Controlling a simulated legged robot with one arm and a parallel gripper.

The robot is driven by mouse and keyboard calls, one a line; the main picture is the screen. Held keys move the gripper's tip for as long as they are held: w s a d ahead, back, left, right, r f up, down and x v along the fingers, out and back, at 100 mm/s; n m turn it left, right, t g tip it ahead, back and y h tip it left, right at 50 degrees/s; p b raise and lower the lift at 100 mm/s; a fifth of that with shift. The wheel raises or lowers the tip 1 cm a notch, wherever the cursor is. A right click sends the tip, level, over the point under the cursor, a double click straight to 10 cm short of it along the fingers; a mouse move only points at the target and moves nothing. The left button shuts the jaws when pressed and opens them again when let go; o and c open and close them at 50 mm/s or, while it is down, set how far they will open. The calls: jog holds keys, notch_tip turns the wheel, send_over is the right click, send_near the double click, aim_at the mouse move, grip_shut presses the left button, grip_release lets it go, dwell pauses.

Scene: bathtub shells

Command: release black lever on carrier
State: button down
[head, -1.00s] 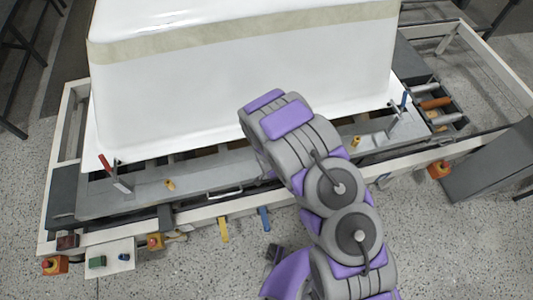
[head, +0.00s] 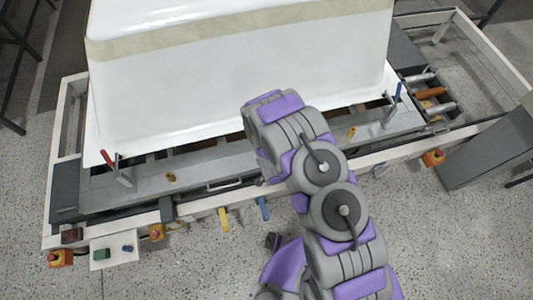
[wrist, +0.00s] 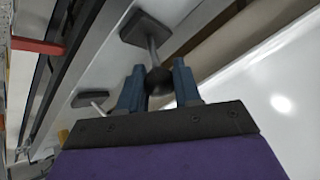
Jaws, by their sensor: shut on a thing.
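In the wrist view, my gripper (wrist: 157,82) has its two blue fingers on either side of the black ball knob of the lever (wrist: 159,80). It is shut on that knob. The lever's thin metal rod runs from the knob up to a dark square plate (wrist: 146,31). In the head view, the carrier (head: 145,190) is a long grey metal frame beneath the white tub shell. My arm reaches to its front edge and hides the black lever and my fingers there.
The white tub shell (head: 240,85) stands close behind my arm. A red-handled lever (head: 107,159) rises at the carrier's left and a blue-handled one (head: 397,92) at its right. A grey cabinet (head: 487,150) stands at the right. Speckled floor lies open in front.

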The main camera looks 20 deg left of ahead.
jog(key=shift+s+d+f, duration=0.1)
jog(key=shift+d+f, duration=0.05)
jog(key=c, duration=1.2)
grip_release()
jog(key=o, duration=0.4)
jog(key=shift+c, duration=0.2)
jog(key=shift+r, duration=0.2)
jog(key=p+v, duration=1.3)
jog(key=v, duration=0.4)
